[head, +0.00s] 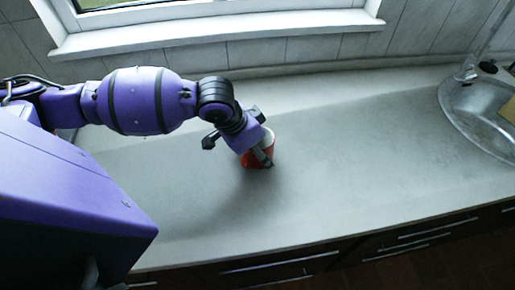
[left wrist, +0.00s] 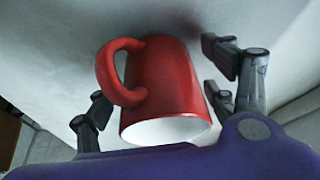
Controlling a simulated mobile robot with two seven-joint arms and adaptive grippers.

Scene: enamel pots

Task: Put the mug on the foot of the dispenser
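The red mug (head: 262,156) with a white inside stands upright on the grey counter, near the middle of the head view. In the left wrist view the mug (left wrist: 165,85) fills the centre, its open rim facing the camera and its handle on the left. My left gripper (head: 240,150) is at the mug, partly covering it in the head view. Its fingers (left wrist: 155,88) are spread on both sides of the mug, with a gap visible on the handle side. I cannot make out a dispenser or its foot. My right gripper is not in view.
A round metal sink (head: 452,113) is set in the counter (head: 350,165) at the right, with a small dark item (head: 487,67) by it. A window sill (head: 215,32) and tiled wall run along the back. The counter between mug and sink is clear.

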